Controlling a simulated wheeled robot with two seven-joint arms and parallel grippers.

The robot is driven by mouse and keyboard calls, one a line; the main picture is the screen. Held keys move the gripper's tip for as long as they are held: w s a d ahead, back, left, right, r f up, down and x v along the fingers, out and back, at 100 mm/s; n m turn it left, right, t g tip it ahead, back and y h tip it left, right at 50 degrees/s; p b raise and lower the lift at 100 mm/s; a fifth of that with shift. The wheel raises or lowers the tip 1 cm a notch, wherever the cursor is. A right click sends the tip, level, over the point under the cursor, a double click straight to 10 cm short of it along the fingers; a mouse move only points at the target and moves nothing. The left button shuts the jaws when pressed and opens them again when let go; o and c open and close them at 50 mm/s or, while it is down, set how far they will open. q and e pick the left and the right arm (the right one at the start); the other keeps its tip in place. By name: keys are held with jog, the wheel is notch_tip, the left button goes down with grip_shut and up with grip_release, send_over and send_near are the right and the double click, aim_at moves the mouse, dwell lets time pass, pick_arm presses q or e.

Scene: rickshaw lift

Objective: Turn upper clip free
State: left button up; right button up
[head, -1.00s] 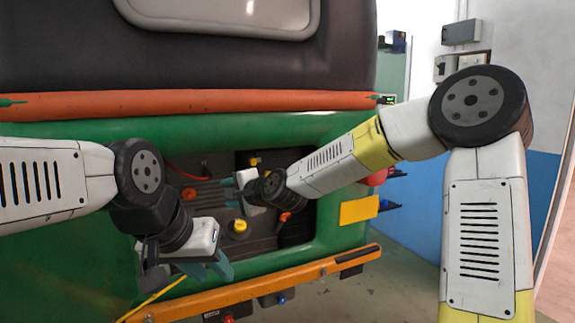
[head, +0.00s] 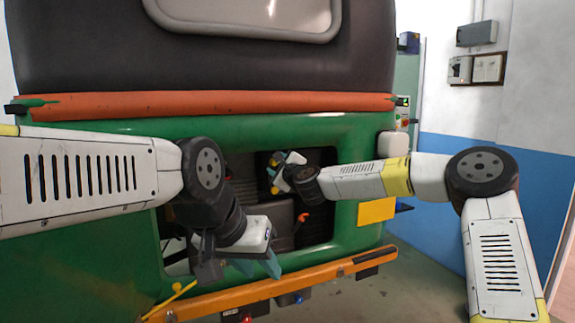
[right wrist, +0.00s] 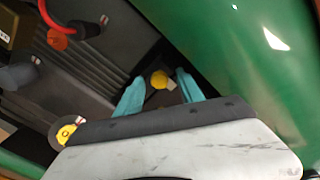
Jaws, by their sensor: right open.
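A yellow round clip knob (right wrist: 158,79) sits between the two teal fingers of my right gripper (right wrist: 160,92) in the right wrist view, with no clear contact on either side. In the head view, my right gripper (head: 277,174) is inside the rear bay at its upper part, open, beside a yellow knob (head: 275,162). A second yellow round knob (right wrist: 66,133) shows at the lower left of the wrist view, partly covered by my gripper body. My left gripper (head: 256,266) is below, in front of the bay's lower edge, with its teal fingers apart and nothing seen between them.
The green rickshaw body (head: 350,150) frames the open bay, and its rim is close to my right gripper. An orange bumper bar (head: 270,288) runs below. An orange-red handle (head: 302,218) and a red hose (right wrist: 46,14) are in the bay. Clear floor lies to the right.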

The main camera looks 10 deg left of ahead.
jog(key=shift+w+a, duration=0.15)
jog(key=shift+w, duration=0.05)
jog(key=shift+c, duration=0.3)
grip_shut()
